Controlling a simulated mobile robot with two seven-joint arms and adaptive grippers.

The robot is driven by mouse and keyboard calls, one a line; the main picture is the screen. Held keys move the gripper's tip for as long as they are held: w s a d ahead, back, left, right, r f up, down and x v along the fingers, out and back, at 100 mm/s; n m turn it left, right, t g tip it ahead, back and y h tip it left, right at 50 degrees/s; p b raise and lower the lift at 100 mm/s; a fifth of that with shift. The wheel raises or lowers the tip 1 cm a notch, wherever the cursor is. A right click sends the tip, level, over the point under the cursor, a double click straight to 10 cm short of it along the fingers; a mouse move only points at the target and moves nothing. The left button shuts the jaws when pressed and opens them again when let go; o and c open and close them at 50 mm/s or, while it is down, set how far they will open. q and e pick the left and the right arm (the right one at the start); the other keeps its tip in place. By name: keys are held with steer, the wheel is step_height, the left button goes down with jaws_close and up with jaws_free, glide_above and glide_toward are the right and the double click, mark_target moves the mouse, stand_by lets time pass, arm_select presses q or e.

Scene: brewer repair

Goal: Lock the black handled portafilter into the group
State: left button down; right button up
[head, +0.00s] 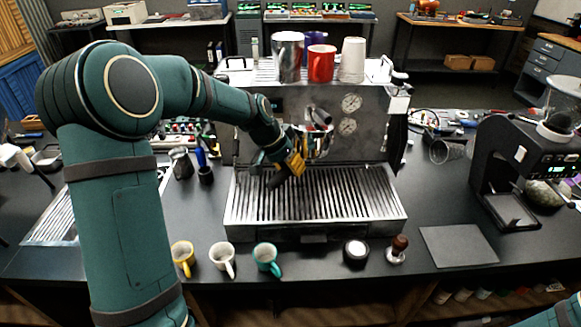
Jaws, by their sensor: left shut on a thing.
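The espresso machine (370,112) stands on the dark counter, with the metal group (318,143) on its front. My left gripper (285,168) is in front of the machine, just left of and below the group. It is shut on the black handle of the portafilter (275,181), whose dark end sticks out down and to the left above the drip tray (315,205). The portafilter's basket is mostly hidden by the gripper, and I cannot tell whether it is seated in the group. Only a piece of my right arm shows at the bottom right; its gripper is out of view.
A yellow cup (183,255), a white cup (222,257) and a teal cup (266,256) stand along the front. A tamper (397,250) is right of them. A grinder (525,165) stands at right. A steel pitcher (288,55) and red mug (321,64) sit on the machine.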

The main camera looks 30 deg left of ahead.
arm_select(q)
steer(key=shift+b, duration=0.4)
stand_by(0.8)
steer(key=shift+r, duration=0.35)
stand_by(0.5)
stand_by(0.7)
steer(key=shift+d+n+y, duration=0.3)
steer(key=shift+d+n, duration=0.3)
steer(key=shift+n, duration=0.1)
steer(key=shift+d+n+t+y+p, duration=0.55)
steer(key=shift+d+n+p, duration=0.45)
steer(key=shift+n+p, duration=0.4)
steer(key=d+n+p, duration=0.1)
steer(key=p, duration=0.1)
steer(key=d+n+y+p, duration=0.1)
steer(key=n, duration=0.1)
steer(key=shift+w+y+p, duration=0.25)
steer(key=shift+w+p, duration=0.1)
